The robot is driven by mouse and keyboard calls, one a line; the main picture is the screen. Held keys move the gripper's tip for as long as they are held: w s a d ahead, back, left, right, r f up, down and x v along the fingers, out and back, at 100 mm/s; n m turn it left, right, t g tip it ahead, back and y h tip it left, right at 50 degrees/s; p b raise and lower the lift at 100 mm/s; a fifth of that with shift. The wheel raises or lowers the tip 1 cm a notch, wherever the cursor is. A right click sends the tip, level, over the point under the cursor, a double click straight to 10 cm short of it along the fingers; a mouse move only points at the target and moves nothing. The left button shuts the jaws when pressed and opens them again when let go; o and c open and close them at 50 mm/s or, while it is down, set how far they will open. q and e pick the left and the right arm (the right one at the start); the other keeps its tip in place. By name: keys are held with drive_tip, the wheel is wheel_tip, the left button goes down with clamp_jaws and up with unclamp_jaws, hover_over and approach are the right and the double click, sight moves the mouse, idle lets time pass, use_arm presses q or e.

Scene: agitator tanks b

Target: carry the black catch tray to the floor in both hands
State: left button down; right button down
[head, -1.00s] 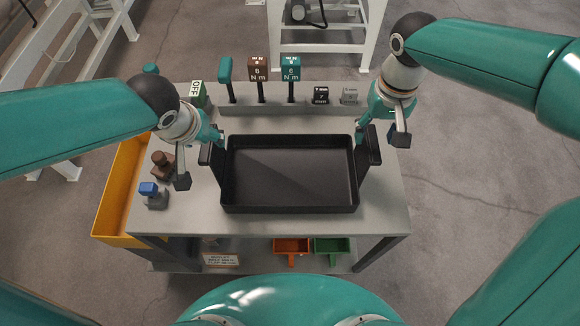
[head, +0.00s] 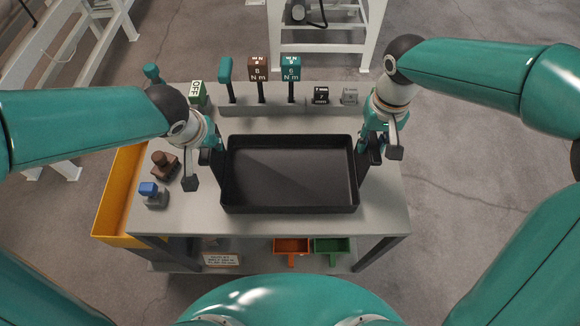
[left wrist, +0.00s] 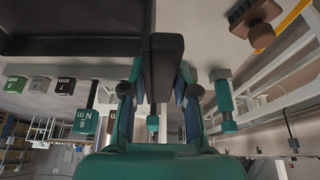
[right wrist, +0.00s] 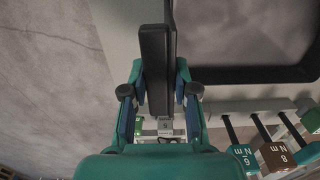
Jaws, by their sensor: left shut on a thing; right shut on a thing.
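The black catch tray (head: 290,178) is an empty, shallow rectangular pan with an upright handle at each short end. It sits level on the grey bench top in the head view. My left gripper (head: 214,145) is at its left handle; in the left wrist view the fingers are shut on that handle (left wrist: 165,65). My right gripper (head: 371,142) is at the right handle; in the right wrist view its fingers are shut on that handle (right wrist: 157,62). In the head view my wrists partly hide both handles.
The grey bench (head: 385,205) has a row of labelled tools (head: 291,75) behind the tray. A brown knob piece (head: 164,164) and a blue-topped piece (head: 150,192) stand left, beside a yellow bin (head: 118,200). Orange (head: 291,246) and green (head: 331,246) bins sit below. Floor (head: 460,190) is clear at right.

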use_arm(q)
drive_tip(key=shift+r, duration=0.2)
use_arm(e)
drive_tip(key=shift+r, duration=0.2)
